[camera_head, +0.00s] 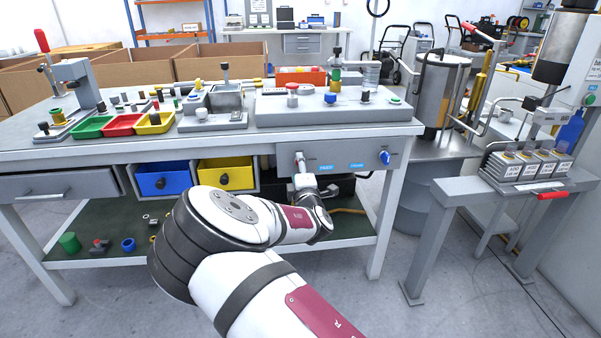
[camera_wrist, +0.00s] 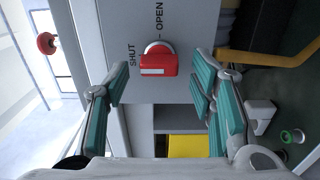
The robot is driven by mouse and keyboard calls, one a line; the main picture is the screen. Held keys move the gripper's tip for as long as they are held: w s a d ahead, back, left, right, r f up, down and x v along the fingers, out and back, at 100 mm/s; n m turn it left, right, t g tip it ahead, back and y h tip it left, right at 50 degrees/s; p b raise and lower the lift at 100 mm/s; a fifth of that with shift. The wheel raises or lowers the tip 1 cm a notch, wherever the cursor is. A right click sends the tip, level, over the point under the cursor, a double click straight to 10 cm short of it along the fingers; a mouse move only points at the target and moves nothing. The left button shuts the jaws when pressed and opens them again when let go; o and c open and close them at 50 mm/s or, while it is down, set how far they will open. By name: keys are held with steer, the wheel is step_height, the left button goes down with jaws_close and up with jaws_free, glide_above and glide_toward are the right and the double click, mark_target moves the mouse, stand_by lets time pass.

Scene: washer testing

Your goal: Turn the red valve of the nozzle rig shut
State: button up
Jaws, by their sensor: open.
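The red valve (camera_wrist: 158,65) is a red handle on a pale round base, set on a grey panel (camera_wrist: 178,30) with the words SHUT and OPEN. A white stripe lies across the handle; I cannot tell its setting surely. My gripper (camera_wrist: 160,80) is open, its teal-padded fingers on either side of the valve with gaps to both. In the head view my gripper (camera_head: 303,165) is at the front panel (camera_head: 345,152) under the bench's right part, and it hides the valve there.
A blue knob (camera_head: 384,157) is on the same panel, to the right. The yellow drawer (camera_head: 226,175) and blue drawer (camera_head: 163,180) are to the left. A lower shelf (camera_head: 120,220) holds small parts. The worktop (camera_head: 150,138) overhangs the panel.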

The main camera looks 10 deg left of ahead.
steer(key=v, duration=1.2)
steer(key=s+d+m+g+h, duration=0.2)
steer(key=d+m+g+h, duration=0.15)
steer(key=d+m, duration=0.4)
steer(key=s+d+m+g+h, duration=0.25)
steer(key=d+m+g, duration=0.3)
steer(key=d, duration=0.35)
steer(key=s+d+r+m+g, duration=0.3)
steer(key=s+d+r, duration=0.15)
steer(key=s, duration=0.95)
steer(key=s+d+r+m+g+y, duration=0.1)
steer(key=s+d+r+m+g, duration=0.35)
steer(key=s, duration=1.05)
steer(key=s+d+r+m+g, duration=0.15)
steer(key=s+r, duration=0.55)
steer(key=s, duration=0.7)
step_height(320, 180, up, 30)
steer(key=t+p, duration=0.4)
steer(key=p, duration=2.5)
steer(key=shift+d+n+t, duration=0.4)
steer(key=shift+d, duration=0.05)
